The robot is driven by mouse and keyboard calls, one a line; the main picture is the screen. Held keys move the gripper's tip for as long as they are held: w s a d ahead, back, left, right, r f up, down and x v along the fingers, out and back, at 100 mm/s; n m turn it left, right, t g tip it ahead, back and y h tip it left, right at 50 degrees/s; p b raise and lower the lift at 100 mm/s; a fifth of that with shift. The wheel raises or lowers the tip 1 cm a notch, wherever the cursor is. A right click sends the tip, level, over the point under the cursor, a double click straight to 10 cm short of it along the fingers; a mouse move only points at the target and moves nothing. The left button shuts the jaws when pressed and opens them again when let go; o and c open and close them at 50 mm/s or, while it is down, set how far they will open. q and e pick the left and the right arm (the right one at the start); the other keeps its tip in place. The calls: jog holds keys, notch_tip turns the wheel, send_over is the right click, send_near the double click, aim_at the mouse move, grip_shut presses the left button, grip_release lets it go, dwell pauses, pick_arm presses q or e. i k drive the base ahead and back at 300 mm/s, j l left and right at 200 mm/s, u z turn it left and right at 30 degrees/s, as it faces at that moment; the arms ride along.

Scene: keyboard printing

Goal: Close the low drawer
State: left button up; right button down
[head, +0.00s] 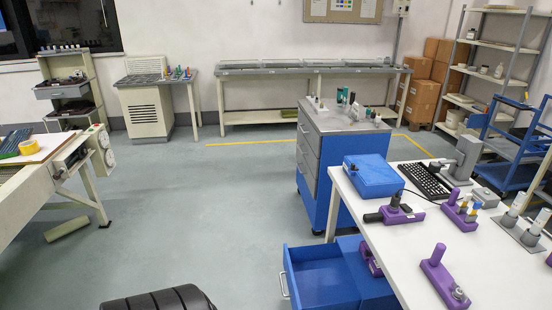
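An open blue drawer (325,278) sticks out to the left from under the white table, low near the floor. Its inside looks empty. A light metal handle (284,285) is on its left front. The blue cabinet (368,270) it belongs to stands under the table and is partly hidden by the tabletop. The drawer's bottom edge is cut off by the picture. Neither of my grippers shows in the head view.
The white table (490,265) holds a blue box (372,175), a keyboard (425,180) and several purple fixtures (440,278). A blue-grey tool cabinet (335,160) stands behind. A black padded object (160,299) is at the bottom edge. The floor (190,220) left of the drawer is clear.

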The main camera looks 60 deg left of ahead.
aim_at(319, 277)
jog(key=u, duration=1.55)
